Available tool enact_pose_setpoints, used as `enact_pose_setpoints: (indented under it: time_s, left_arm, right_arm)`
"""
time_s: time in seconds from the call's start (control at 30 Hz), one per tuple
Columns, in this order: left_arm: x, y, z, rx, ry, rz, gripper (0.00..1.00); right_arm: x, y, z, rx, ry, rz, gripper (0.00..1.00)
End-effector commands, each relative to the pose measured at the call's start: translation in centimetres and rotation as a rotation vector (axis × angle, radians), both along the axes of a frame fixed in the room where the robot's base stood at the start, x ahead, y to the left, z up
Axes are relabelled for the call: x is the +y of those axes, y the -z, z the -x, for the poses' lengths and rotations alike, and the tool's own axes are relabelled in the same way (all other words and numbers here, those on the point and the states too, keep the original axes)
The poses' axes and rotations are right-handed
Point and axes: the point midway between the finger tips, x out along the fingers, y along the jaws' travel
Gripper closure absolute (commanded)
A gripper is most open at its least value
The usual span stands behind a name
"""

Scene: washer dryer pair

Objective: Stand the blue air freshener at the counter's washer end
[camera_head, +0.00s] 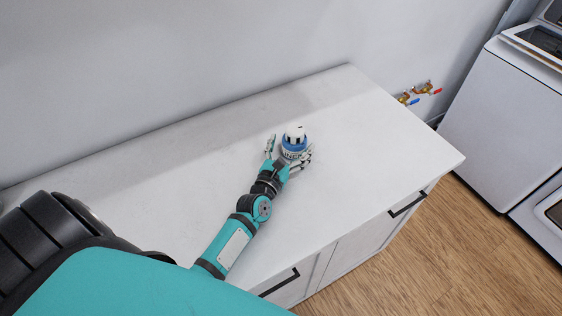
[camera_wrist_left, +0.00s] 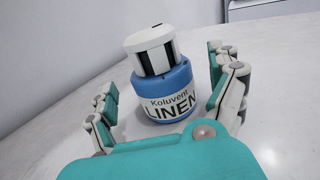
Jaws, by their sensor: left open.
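The blue air freshener (camera_head: 294,143) stands upright on the white counter (camera_head: 340,200), with a white cap and a blue body. In the left wrist view the air freshener (camera_wrist_left: 163,88) shows its "Koluvent LINEN" label. In the left wrist view gaps show between my left gripper (camera_wrist_left: 168,100) and the body on both sides. My right gripper is not in view.
A white washer-type machine (camera_head: 505,110) stands past the counter's right end, beyond a gap. Valves with red and blue handles (camera_head: 425,90) are on the wall there. The counter is otherwise bare, with a wall behind it and dark drawer handles (camera_head: 407,204) in front.

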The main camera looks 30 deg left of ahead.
Motion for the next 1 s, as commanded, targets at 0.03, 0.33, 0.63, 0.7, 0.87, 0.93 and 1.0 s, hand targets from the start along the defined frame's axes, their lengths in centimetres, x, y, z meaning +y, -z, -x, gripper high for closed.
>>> enact_pose_setpoints:
  time_s: [0.03,0.33,0.63,0.7,0.87,0.93,1.0]
  left_arm:
    - [-0.1,0.4,1.3,0.002,0.0,0.001,0.08]
    - [-0.7,0.3,7.2,0.001,0.0,0.001,0.08]
    - [-0.8,-0.1,9.1,-0.002,0.0,0.0,0.08]
    - [-0.8,-0.1,9.1,-0.002,0.0,0.0,0.08]
    - [-0.8,-0.1,9.1,-0.002,0.0,0.0,0.08]
    - [-0.8,-0.3,9.1,-0.002,0.0,0.0,0.08]
    - [-0.8,-0.6,9.1,-0.002,0.0,0.0,0.08]
  right_arm:
    - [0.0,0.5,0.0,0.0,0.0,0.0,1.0]
    - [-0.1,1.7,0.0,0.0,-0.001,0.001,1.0]
    - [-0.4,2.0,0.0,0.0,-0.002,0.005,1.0]
    - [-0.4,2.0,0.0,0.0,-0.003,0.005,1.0]
    - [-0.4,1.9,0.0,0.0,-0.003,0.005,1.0]
    - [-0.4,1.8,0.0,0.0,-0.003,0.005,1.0]
    - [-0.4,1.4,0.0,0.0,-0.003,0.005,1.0]
